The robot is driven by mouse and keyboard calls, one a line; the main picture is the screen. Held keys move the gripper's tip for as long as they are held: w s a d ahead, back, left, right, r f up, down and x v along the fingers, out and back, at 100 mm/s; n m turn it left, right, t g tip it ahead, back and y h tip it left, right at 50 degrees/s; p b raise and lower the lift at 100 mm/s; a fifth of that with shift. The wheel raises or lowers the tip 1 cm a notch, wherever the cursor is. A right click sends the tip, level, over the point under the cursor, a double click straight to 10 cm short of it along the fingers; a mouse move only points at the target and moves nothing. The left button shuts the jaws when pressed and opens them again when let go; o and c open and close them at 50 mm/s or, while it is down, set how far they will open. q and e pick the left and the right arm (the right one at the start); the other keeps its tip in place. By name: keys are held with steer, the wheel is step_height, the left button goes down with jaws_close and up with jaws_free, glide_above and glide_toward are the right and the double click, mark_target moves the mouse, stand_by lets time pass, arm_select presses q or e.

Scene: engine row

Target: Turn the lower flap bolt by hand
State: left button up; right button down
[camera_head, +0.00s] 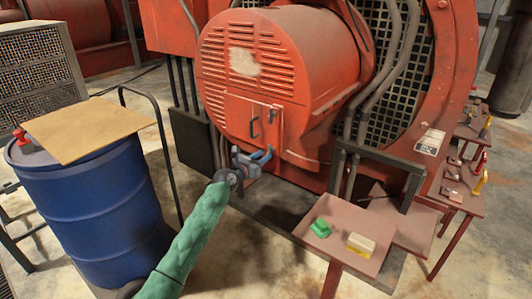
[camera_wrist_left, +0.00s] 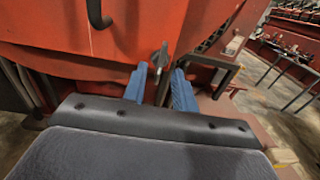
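The red flap (camera_head: 250,122) with a black handle (camera_head: 254,128) is on the front of the round red engine housing, and the handle also shows in the wrist view (camera_wrist_left: 98,14). My left gripper (camera_head: 263,156), with blue fingers, is at the flap's lower right edge. In the left wrist view its fingers (camera_wrist_left: 160,88) are apart, one on each side of a grey metal bolt (camera_wrist_left: 160,58). A gap seems to show around the bolt; contact cannot be made out. In the head view the gripper hides the lower bolt. My right gripper is not in view.
A blue drum (camera_head: 95,215) with a cardboard sheet (camera_head: 88,128) on top stands at the left. A small red table (camera_head: 345,222) with a green block (camera_head: 321,228) and a yellow-white block (camera_head: 361,244) is at the right. Grey pipes (camera_head: 375,95) run beside the housing.

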mark_target(270, 151)
arm_select(q)
steer(key=shift+x, duration=1.4)
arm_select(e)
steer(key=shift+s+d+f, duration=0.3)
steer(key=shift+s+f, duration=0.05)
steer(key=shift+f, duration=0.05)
arm_select(q)
jaws_close()
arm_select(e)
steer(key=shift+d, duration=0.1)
